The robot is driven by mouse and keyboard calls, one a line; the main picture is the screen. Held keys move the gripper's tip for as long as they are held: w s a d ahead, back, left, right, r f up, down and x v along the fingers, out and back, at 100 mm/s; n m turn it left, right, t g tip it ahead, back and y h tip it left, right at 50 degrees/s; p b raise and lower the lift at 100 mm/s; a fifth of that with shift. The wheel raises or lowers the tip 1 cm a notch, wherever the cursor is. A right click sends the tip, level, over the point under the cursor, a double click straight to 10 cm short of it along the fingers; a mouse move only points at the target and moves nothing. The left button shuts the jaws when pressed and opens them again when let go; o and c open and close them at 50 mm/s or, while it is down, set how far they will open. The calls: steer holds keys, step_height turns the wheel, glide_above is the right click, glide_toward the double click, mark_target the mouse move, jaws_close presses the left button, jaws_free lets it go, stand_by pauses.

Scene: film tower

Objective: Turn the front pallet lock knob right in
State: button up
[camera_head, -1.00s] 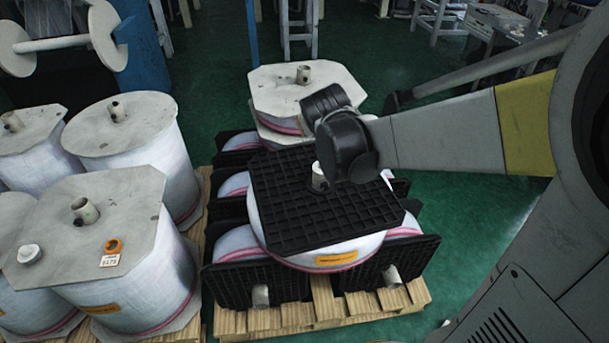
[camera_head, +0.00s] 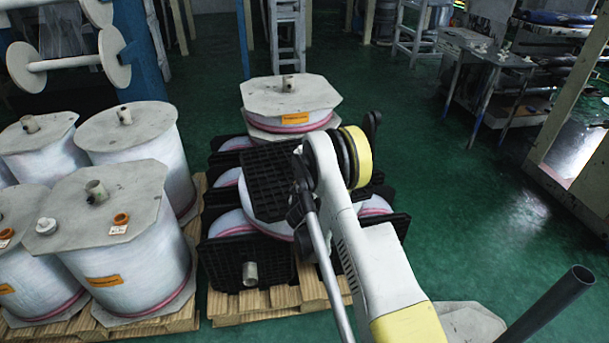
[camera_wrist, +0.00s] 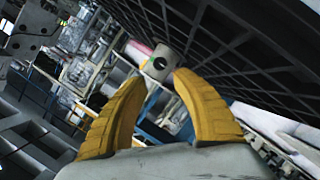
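A white round knob (camera_head: 46,226) and an orange ring-shaped knob (camera_head: 121,219) with a small white tag are on top of the front left film roll (camera_head: 112,195), in the head view. I cannot tell which, if either, is the front pallet lock knob. My gripper (camera_wrist: 160,78) shows in the wrist view with two yellow fingers spread and nothing between them. Beyond the fingertips is a pale cylinder end with a dark hole (camera_wrist: 160,63), apart from them. In the head view my arm hides the gripper.
A black grid plate (camera_head: 262,180) lies on the stacked rolls beside my arm; it fills the upper right wrist view. Rolls stand on wooden pallets (camera_head: 268,303). A blue post (camera_head: 150,60) is behind the left rolls. Green floor (camera_head: 450,190) is free at right.

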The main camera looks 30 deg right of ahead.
steer(key=b+x, duration=0.3)
steer(key=x, duration=0.6)
steer(key=shift+w+f, duration=0.1)
steer(key=shift+f, duration=0.05)
steer(key=shift+w+d, duration=0.3)
steer(key=shift+w, duration=0.15)
jaws_close()
